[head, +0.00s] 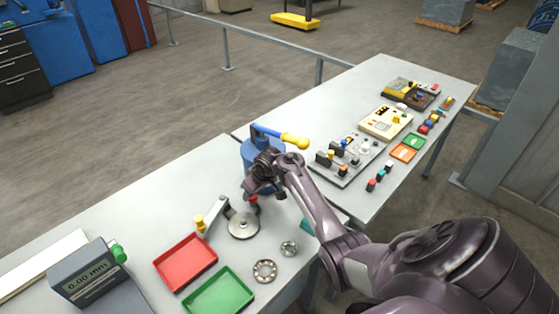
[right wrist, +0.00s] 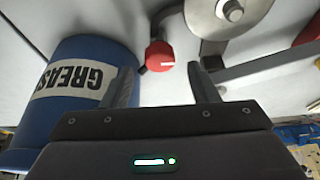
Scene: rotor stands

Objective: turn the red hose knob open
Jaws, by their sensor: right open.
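The red knob (right wrist: 160,56) is a small faceted cap with a pale mark, seen in the right wrist view beyond my fingertips and roughly centred between them. In the head view the knob (head: 253,199) shows just below my gripper, partly hidden by it. My right gripper (right wrist: 161,78) is open and empty, with one finger to either side of the knob's line and a gap short of it. In the head view my right gripper (head: 263,187) hangs over the table beside the blue grease drum. My left gripper is not in view.
The blue grease drum (right wrist: 70,100) stands close to the left finger, with a yellow-handled lever (head: 294,141) on top. A round metal disc (head: 243,225) lies near the knob. Red (head: 186,261) and green (head: 220,292) trays and bearing rings (head: 265,270) lie towards the front.

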